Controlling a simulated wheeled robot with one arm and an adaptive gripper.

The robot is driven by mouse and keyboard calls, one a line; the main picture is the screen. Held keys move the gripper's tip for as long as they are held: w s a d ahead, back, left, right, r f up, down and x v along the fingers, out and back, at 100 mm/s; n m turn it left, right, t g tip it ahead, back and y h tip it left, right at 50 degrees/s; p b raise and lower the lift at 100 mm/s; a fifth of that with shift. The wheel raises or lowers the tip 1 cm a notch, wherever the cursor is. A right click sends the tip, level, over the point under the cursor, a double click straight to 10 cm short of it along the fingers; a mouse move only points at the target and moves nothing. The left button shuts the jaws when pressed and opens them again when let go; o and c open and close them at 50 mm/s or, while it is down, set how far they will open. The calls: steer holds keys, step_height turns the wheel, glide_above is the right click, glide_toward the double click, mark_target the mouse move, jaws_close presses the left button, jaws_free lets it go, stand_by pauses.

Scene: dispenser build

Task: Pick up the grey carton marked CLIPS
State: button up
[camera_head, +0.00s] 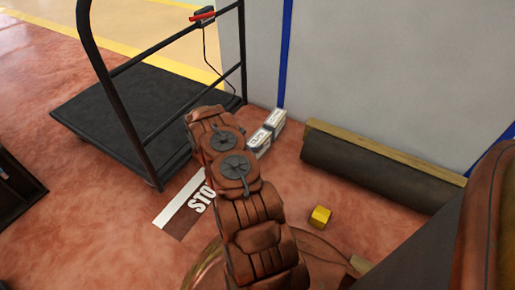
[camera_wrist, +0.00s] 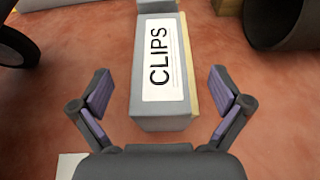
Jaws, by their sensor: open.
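The grey carton marked CLIPS (camera_wrist: 176,123) lies on the reddish floor in the wrist view, its white label (camera_wrist: 160,58) facing up. My gripper (camera_wrist: 160,88) is open, with one finger on each side of the carton's near end. A gap shows between each finger and the carton, and nothing is held. In the head view a grey and white carton (camera_head: 259,141) shows just beyond my arm, which hides part of it; my gripper is hidden there behind the arm.
Another carton (camera_head: 275,121) stands right behind, toward the wall. A black cart (camera_head: 130,110) stands to the left. A dark roll (camera_head: 370,175) lies along the wall to the right. A small yellow block (camera_head: 320,216) sits on open floor.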

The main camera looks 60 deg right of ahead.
mark_target(262, 136)
steer(key=d+f+b, duration=0.2)
steer(key=d, duration=0.1)
steer(key=shift+s+f, duration=0.15)
steer(key=shift+d, duration=0.3)
steer(key=shift+f, duration=0.1)
steer(key=c, duration=1.7)
